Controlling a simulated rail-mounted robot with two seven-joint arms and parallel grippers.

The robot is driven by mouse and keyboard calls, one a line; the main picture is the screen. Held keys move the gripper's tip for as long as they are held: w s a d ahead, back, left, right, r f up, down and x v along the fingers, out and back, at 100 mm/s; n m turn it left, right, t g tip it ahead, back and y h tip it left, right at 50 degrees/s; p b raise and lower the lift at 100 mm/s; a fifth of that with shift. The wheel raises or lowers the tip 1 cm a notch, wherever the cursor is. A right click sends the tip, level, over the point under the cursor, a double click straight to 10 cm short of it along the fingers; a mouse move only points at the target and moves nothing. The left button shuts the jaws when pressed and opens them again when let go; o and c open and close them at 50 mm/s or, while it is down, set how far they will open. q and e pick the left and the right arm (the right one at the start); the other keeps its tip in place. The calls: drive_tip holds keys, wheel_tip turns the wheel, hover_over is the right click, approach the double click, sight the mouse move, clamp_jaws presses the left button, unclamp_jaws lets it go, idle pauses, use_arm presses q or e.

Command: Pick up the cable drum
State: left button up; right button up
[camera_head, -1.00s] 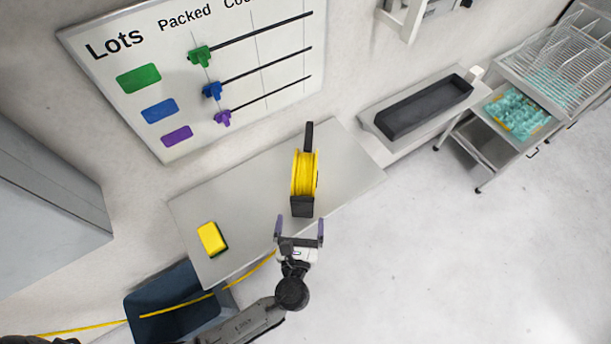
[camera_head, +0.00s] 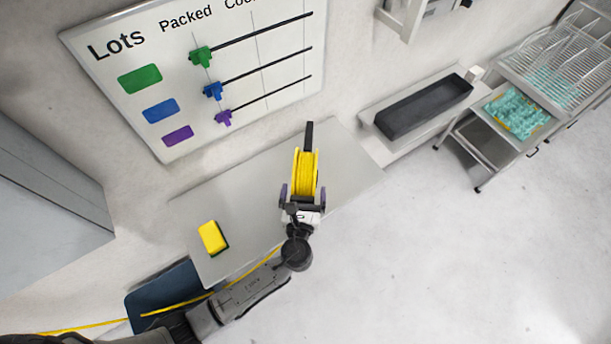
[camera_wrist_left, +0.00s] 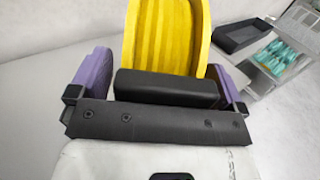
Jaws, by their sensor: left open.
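The cable drum (camera_head: 306,170), a yellow reel on a black frame with a black handle, stands on the grey table. My left gripper (camera_head: 302,193) is open, its purple fingers on either side of the drum's near black end. In the left wrist view, the yellow reel (camera_wrist_left: 168,38) and black crossbar (camera_wrist_left: 168,87) lie between the purple fingers of my left gripper (camera_wrist_left: 160,84). Gaps to the fingers look small; I cannot tell whether they touch. The drum's lower part is hidden by my gripper. My right gripper is not in view.
A yellow sponge-like block (camera_head: 212,238) lies on the table (camera_head: 250,200) left of the drum. A black tray (camera_head: 425,106) sits on a shelf to the right. The wall board stands behind.

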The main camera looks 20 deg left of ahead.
use_arm(q)
drive_tip(key=c, duration=1.6)
drive_tip(key=shift+r, duration=0.2)
drive_tip(key=shift+c, duration=0.8)
